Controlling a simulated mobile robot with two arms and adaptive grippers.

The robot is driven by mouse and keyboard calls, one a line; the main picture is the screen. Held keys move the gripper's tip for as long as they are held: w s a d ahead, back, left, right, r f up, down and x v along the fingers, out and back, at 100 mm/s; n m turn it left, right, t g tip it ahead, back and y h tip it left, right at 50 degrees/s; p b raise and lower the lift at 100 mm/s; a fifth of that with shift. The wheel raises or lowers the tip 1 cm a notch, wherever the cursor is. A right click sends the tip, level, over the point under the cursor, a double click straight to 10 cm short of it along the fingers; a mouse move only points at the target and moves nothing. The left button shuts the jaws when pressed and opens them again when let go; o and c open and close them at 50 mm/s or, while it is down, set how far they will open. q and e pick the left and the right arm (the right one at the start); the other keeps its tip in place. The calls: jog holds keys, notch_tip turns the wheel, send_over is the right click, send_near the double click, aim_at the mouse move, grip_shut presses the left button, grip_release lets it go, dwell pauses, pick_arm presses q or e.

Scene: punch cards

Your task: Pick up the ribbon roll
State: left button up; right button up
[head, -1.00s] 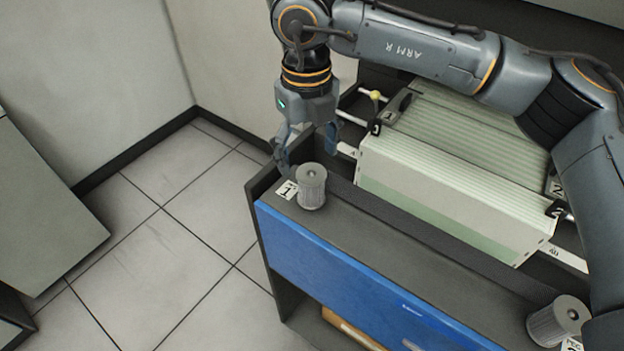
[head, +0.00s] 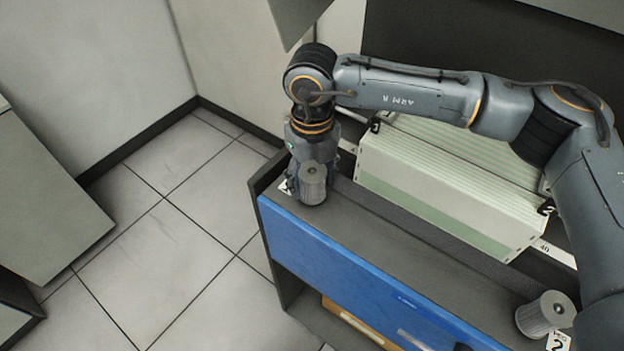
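A grey ribbed cylinder with a round top, which looks like a ribbon roll (head: 314,187), stands upright at the left end of the dark cabinet top, by a label marked 1. A similar grey roll (head: 540,314) stands at the right end by a label marked 2. My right gripper (head: 308,183) points down right at the left roll, just behind or around it. The roll hides most of its fingers, so I cannot tell whether they touch it or how far they are closed. My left gripper is out of view.
A block of pale green cards (head: 450,190) lies in a tray behind the rolls, under my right arm. The cabinet has a blue front panel (head: 350,275). Tiled floor (head: 150,235) is clear to the left. The cabinet top (head: 420,245) between the rolls is bare.

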jog(key=c, duration=0.8)
jog(key=shift+o, duration=0.2)
notch_tip(320, 180, up, 10)
jog(key=b, duration=0.3)
jog(key=shift+f, duration=0.1)
jog(key=shift+r, duration=0.3)
jog(key=shift+r+p, duration=1.5)
jog(key=shift+r, duration=1.35)
